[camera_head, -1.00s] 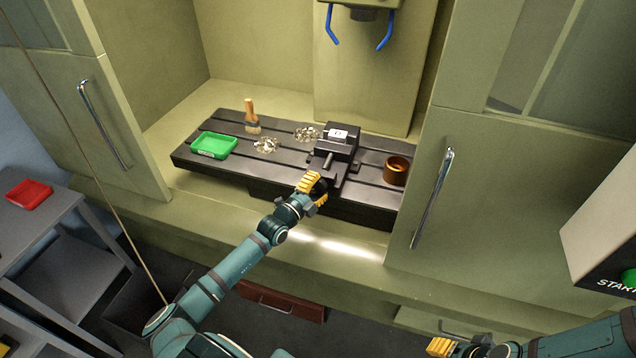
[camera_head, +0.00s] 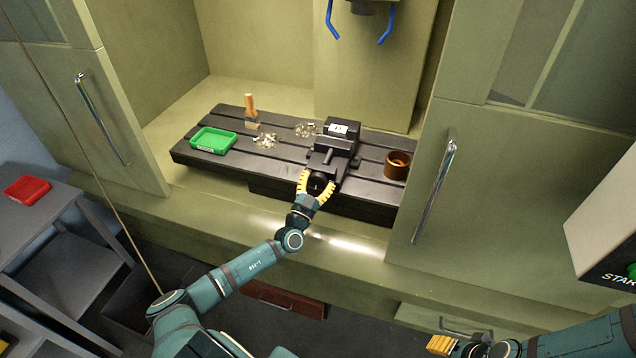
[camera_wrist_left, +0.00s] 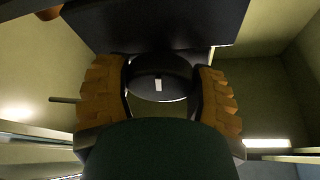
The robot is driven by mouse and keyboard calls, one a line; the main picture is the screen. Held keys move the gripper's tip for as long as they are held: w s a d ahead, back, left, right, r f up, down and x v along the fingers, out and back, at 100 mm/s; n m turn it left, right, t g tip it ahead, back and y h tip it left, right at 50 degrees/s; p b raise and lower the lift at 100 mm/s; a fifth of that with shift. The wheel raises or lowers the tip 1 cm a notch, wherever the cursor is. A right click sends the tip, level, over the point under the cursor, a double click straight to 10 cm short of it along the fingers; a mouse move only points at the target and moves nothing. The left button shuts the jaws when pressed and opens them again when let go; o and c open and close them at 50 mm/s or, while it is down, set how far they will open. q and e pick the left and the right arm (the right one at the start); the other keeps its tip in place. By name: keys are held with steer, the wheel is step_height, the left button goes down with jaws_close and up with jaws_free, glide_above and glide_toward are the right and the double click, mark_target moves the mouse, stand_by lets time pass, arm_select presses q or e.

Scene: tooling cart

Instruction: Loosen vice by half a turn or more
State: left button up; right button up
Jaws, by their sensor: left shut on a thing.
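The black vice (camera_head: 335,146) stands on the slotted machine table, with a part bearing a white label held at its top. Its round dark handwheel (camera_head: 318,184) faces the front of the table. My left gripper (camera_head: 317,183) has its yellow fingers on either side of the handwheel and is shut on it. In the left wrist view the handwheel (camera_wrist_left: 160,78) shows a small white mark, with the yellow fingers to its left and right. My right gripper (camera_head: 440,345) is at the bottom right, apart from the vice; its finger opening is not clear.
On the machine table (camera_head: 222,170) are a green tray (camera_head: 213,141), a brush (camera_head: 250,108), piles of metal chips (camera_head: 266,140) and a brown cup (camera_head: 397,165). Open cabinet doors with handles (camera_head: 433,192) flank the opening. Blue nozzles (camera_head: 385,22) hang above.

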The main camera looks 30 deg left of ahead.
arm_select(q)
steer(key=shift+n+y+b, duration=0.35)
steer(key=shift+n+y, duration=0.35)
steer(key=shift+n, duration=1.2)
steer(key=shift+n, duration=0.3)
steer(key=o, duration=1.2)
steer(key=v, duration=1.2)
steer(key=shift+d, duration=0.15)
